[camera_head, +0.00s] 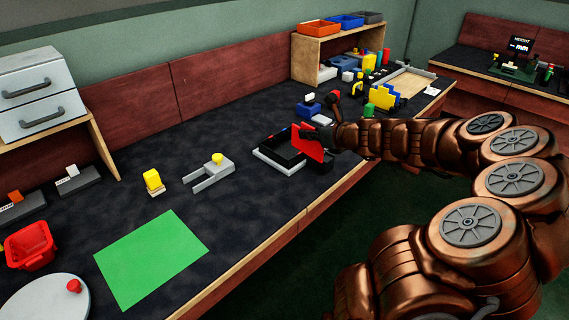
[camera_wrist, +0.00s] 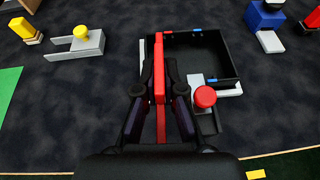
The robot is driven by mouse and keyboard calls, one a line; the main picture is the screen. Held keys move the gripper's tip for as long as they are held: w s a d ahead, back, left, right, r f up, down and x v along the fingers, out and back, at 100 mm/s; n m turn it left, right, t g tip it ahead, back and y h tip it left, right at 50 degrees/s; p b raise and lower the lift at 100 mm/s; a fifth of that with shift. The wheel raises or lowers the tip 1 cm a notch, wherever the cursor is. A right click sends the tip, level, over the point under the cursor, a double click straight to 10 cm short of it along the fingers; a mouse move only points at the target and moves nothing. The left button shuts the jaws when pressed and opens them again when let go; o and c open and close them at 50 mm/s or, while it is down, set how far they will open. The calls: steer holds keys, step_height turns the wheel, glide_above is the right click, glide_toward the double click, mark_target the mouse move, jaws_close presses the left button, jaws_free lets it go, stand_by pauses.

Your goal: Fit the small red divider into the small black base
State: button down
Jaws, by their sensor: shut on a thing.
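The red divider (camera_head: 307,146) is a flat upright panel. My gripper (camera_head: 327,139) is shut on it, and in the wrist view the two fingers (camera_wrist: 160,92) pinch the red divider (camera_wrist: 159,70) from both sides. The black base (camera_head: 277,154) is an open, low-walled box on the worktop. In the wrist view the black base (camera_wrist: 237,62) lies right of the divider, which overlaps its left side. I cannot tell whether the divider touches the base. The divider's lower edge is not clearly visible.
A grey piece with a red knob (camera_wrist: 205,97) adjoins the base's near side. A grey fork-shaped piece with a yellow knob (camera_head: 217,158) and a yellow block (camera_head: 153,180) stand to the left. A green sheet (camera_head: 150,255) lies nearer, with clear dark worktop around it.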

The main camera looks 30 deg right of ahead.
steer(key=s+d+f+y+b, duration=0.1)
steer(key=s+d+f, duration=0.1)
steer(key=s, duration=0.1)
steer(key=shift+n, duration=0.4)
steer(key=shift+w+d+r+b+x, duration=0.15)
steer(key=shift+d+r+b+x, duration=0.15)
steer(key=shift+x, duration=2.35)
steer(key=shift+w+d+r+b+x, duration=0.15)
steer(key=shift+b+x, duration=0.15)
steer(key=shift+x, duration=2.4)
steer(key=shift+w+d+r+b+x, duration=0.15)
steer(key=shift+d+r+b+x, duration=0.15)
steer(key=shift+x, duration=2.35)
steer(key=c, duration=1.6)
jaws_free()
steer(key=shift+w+f, duration=0.1)
steer(key=shift+c, duration=0.2)
steer(key=o, duration=0.4)
steer(key=shift+c, duration=0.2)
steer(key=p+v, duration=0.1)
steer(key=v, duration=1.1)
steer(key=shift+r, duration=0.2)
